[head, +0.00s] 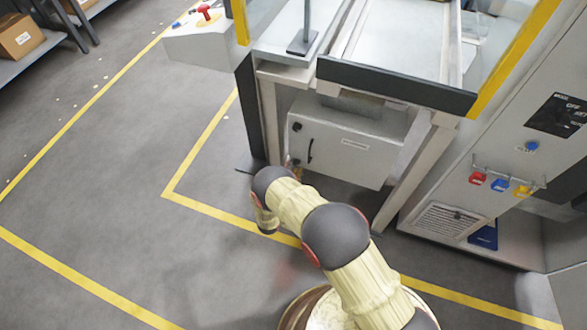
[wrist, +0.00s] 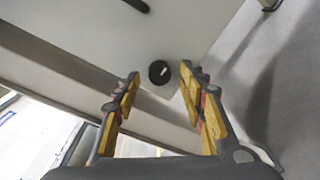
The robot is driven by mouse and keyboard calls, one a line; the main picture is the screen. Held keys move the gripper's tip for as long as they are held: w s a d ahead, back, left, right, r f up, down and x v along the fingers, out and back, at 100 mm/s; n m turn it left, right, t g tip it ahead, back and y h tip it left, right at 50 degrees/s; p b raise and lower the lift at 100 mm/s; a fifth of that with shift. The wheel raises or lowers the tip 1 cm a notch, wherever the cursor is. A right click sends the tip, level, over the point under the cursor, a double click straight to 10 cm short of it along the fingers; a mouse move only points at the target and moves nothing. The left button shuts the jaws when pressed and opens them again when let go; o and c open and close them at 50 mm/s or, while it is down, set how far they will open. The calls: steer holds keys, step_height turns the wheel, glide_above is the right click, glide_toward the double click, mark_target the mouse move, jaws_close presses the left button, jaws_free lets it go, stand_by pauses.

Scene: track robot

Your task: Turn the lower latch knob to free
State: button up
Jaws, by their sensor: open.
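The white cabinet door (head: 345,150) under the machine bench has a dark upright handle (head: 310,150) and a black upper knob (head: 296,126) near its left edge. The lower latch knob (wrist: 158,72) is round and black with a short pale mark, on the white door face in the wrist view. My gripper (wrist: 160,76) is open, with its yellow and grey fingertips on either side of the knob in that view. I cannot tell whether they touch it. In the head view my arm reaches to the door's lower left corner and mostly hides the gripper there.
Bench legs (head: 410,170) stand at both sides of the cabinet. A control panel with coloured padlocks (head: 500,185) is at the right. A shelf with a cardboard box (head: 20,38) is at the far left. Grey floor (head: 110,190) with yellow lines is clear at the left.

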steer(key=v, duration=1.1)
steer(key=shift+s, duration=0.35)
steer(key=shift+a+r, duration=0.1)
